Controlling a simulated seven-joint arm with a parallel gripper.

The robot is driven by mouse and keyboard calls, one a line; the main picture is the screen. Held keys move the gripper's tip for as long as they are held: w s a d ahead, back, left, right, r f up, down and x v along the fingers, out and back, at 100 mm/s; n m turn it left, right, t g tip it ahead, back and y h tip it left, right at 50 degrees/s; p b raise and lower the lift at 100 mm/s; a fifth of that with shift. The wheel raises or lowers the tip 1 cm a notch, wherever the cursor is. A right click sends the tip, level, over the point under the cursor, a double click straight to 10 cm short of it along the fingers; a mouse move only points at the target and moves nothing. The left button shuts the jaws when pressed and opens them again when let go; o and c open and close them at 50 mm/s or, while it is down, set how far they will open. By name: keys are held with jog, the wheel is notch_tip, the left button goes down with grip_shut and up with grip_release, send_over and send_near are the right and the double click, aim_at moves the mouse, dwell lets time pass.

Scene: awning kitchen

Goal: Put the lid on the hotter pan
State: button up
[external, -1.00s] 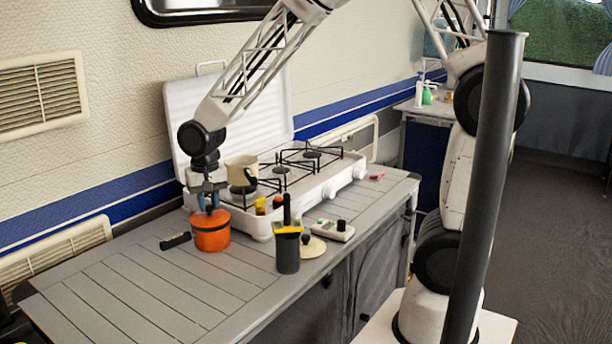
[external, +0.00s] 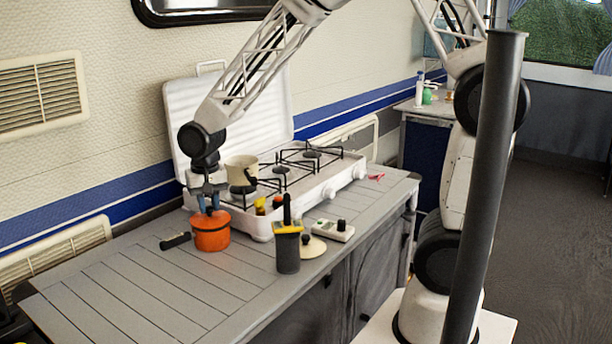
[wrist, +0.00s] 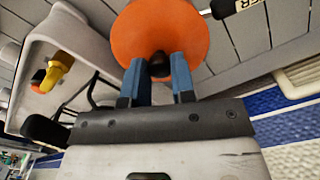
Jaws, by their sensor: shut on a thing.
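An orange pan (external: 211,240) stands on the counter in front of the stove's left end. Its orange lid (wrist: 185,25) fills the top of the wrist view, with a dark knob at its centre. My gripper (external: 209,207) is above this pan, its blue fingers (wrist: 159,75) shut on the knob. The lid appears to rest on the pan; I cannot tell of any gap. A cream pan (external: 241,169) sits on the stove's left burner. A separate cream lid (external: 312,247) with a black knob lies on the counter.
The white stove (external: 320,187) has its cover raised behind. A dark canister (external: 288,256) with a yellow-topped item and a white box with a black knob (external: 334,231) stand near the front edge. A black bar (external: 175,241) lies left of the orange pan. The counter's left is clear.

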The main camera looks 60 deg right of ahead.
jog(key=o, duration=1.3)
jog(key=shift+r, duration=0.2)
jog(key=shift+r, duration=2.3)
grip_shut()
jog(key=shift+f, duration=2.35)
dwell(0.9)
